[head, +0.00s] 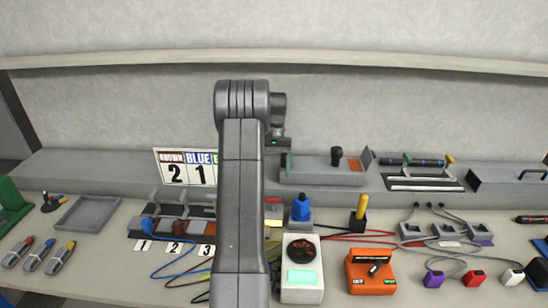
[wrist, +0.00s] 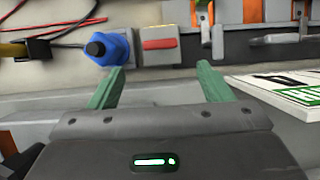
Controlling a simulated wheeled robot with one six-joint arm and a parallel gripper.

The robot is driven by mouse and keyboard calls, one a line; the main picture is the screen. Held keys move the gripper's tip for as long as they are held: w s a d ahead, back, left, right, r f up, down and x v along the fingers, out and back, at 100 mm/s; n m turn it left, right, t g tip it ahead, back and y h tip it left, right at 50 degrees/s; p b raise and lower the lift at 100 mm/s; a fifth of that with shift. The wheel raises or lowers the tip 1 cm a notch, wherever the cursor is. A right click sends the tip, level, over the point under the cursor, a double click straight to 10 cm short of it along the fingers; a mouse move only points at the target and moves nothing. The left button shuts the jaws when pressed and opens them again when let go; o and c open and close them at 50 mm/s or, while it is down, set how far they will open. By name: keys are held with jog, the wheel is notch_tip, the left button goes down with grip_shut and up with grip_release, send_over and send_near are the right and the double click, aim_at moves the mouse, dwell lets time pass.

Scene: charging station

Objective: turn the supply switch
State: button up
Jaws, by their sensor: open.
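No label reading "supply" can be made out. An orange box (head: 355,284) with a black turning handle (head: 377,268) and small labels stands on the bench, right of centre in the head view; it looks like a switch. A white box (head: 288,294) with a black round dial and a lit green display stands left of it. My gripper (wrist: 160,70) is open and empty in the wrist view, with its two green fingers apart. A blue plug (wrist: 110,46) and a grey block with a red bar (wrist: 158,44) lie beyond the fingertips. My arm hides part of the bench.
A raised grey ledge (head: 100,168) runs along the back and carries a number sign (head: 184,170) and a grey housing with a black knob (head: 337,155). Cables (head: 345,238) lie behind the boxes. A grey tray (head: 85,213) stands at left. Several coloured plugs lie at right.

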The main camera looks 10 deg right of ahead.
aim_at(273, 198)
jog(key=shift+v, duration=2.6)
jog(key=shift+f, duration=0.1)
jog(key=p+x, duration=0.1)
jog(key=x, duration=1.2)
jog(key=shift+s+a+f, duration=0.1)
jog(key=shift+s+f, duration=0.1)
jog(key=shift+f, duration=0.15)
jog(key=shift+r, duration=0.1)
